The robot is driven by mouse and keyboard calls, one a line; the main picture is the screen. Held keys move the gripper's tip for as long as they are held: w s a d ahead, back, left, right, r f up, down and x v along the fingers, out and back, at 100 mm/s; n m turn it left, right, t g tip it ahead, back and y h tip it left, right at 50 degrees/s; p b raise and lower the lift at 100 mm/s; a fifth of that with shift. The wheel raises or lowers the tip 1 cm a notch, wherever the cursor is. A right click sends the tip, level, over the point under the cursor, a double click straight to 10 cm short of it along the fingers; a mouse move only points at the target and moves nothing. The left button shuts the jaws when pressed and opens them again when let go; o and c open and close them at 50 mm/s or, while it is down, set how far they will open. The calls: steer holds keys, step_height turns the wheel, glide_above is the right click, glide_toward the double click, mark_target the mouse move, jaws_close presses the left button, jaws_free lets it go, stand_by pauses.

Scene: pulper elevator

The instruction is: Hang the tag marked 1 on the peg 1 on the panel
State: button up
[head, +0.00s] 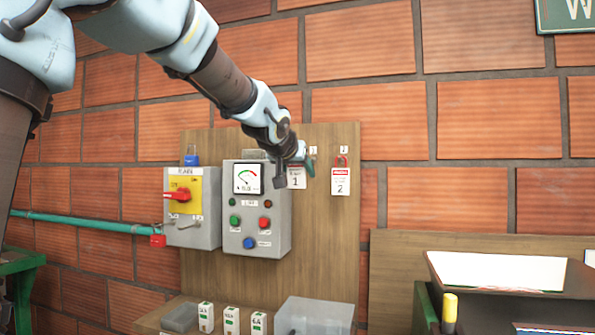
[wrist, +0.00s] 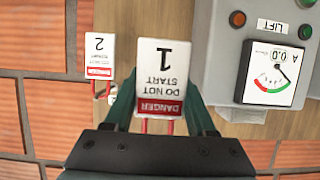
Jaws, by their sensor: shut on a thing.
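The tag marked 1 (wrist: 162,62) is white with a red DANGER band and appears upside down in the wrist view. In the head view it shows (head: 296,181) beside the grey lift box. My gripper (head: 303,167) is shut on its red upper end, with a teal finger on either side in the wrist view (wrist: 158,118). The tag is in front of the wooden panel (head: 325,225). A small white label (head: 313,150) is just above and right of my gripper. Peg 1 itself cannot be made out clearly; my gripper is close to that spot.
The tag marked 2 (head: 340,182) hangs just right of my gripper, also in the wrist view (wrist: 99,55). The grey lift box (head: 257,208) with gauge and buttons is close left. A switch box (head: 192,208) is farther left. Bare panel lies below the tags.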

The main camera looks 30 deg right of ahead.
steer(key=shift+w+d+r+x, duration=0.1)
steer(key=shift+r+x, duration=0.2)
steer(key=shift+x, duration=1.15)
steer(key=shift+w+d+r+x, duration=0.1)
steer(key=shift+r+x, duration=0.15)
steer(key=shift+x, duration=1.2)
steer(key=shift+d+r+x, duration=0.1)
steer(key=shift+r+x, duration=0.2)
steer(key=shift+x, duration=1.15)
steer(key=shift+w, duration=0.1)
steer(key=o, duration=1.4)
